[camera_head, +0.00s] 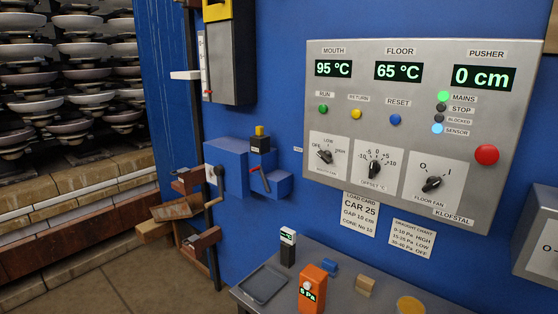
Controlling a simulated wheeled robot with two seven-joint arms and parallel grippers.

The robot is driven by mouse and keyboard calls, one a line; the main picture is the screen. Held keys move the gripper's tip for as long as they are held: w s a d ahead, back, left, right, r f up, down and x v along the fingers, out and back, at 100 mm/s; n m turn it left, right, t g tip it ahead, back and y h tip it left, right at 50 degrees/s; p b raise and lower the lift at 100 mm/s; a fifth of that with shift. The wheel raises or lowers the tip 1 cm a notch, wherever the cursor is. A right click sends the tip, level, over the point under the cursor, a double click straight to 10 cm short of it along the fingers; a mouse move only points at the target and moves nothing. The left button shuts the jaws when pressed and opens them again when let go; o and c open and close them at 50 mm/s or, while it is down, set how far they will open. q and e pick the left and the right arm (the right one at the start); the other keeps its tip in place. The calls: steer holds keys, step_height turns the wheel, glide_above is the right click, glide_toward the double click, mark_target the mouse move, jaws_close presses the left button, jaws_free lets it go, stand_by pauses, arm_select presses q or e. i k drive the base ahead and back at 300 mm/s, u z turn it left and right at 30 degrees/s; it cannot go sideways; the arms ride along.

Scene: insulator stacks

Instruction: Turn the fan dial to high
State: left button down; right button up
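The fan dial (325,156) is a black knob on a white plate at the lower left of the grey control panel (400,60). Its plate is marked OFF, LOW and HIGH, with small lettering below that seems to read mouth fan. The knob's pointer seems to point up and left toward OFF. A second knob, the floor fan switch (432,184), sits at the panel's lower right with marks 0 and I. Between them is the offset knob (374,169), marked in °C. Neither of my grippers shows in the head view.
Below the panel, a grey table holds an orange meter (312,287), a tray (265,284), a small black-and-white device (288,246) and a wooden block (365,286). A blue box with a lever (260,176) juts from the wall at left. Insulator stacks (60,80) stand far left.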

mark_target(326, 156)
steer(key=u, duration=1.35)
steer(key=i, duration=1.45)
steer(key=z, duration=1.65)
